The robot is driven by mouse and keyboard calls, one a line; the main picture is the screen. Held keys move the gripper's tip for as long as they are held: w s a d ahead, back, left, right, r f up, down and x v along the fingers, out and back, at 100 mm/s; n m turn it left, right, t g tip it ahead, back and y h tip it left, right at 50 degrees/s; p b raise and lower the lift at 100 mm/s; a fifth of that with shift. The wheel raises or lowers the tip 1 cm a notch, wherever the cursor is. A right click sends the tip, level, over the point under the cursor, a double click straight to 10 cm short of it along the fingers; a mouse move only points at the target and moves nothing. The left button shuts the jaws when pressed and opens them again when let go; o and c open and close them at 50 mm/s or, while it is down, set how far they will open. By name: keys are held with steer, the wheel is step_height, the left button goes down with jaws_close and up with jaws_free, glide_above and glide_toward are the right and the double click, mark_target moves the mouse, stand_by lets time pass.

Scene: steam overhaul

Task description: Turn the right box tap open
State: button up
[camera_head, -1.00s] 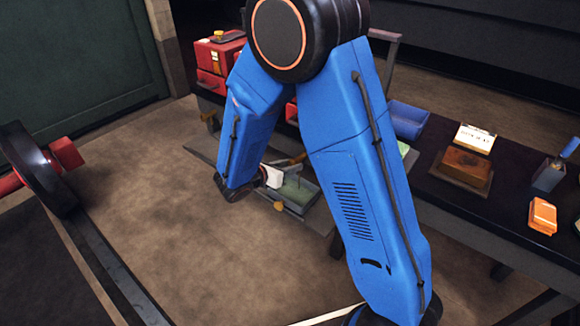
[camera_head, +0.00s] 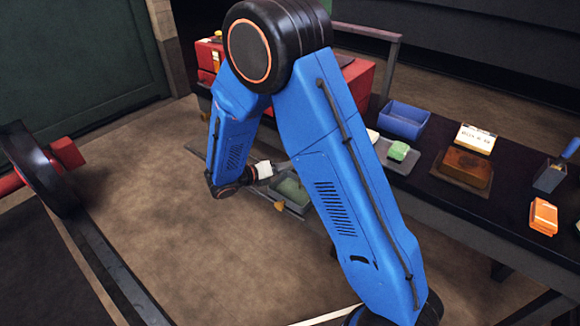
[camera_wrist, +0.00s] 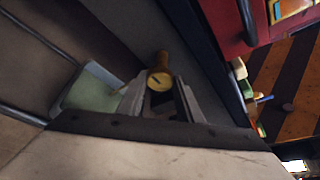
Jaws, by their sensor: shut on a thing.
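In the wrist view, a brass tap (camera_wrist: 160,77) with a slotted round end sits between the two grey fingers of my gripper (camera_wrist: 162,98). The fingers are shut on it, though the contact itself is partly hidden. In the head view, the white part of my gripper (camera_head: 264,170) shows beside a grey tray with a green inside (camera_head: 293,190). A small brass piece (camera_head: 279,206) sticks out at the tray's near side. I cannot tell there whether it is the same tap. My arm covers part of this area.
A pale green box (camera_wrist: 88,88) is left of the fingers in the wrist view. The dark bench (camera_head: 460,208) holds a blue bin (camera_head: 404,119), a brown block (camera_head: 466,164) and an orange box (camera_head: 543,216). A red cabinet (camera_head: 358,82) stands behind my arm.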

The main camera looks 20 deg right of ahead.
stand_by(0.4)
steer(key=o, duration=1)
steer(key=shift+a, duration=0.1)
steer(key=v, duration=1.7)
steer(key=shift+a, duration=0.15)
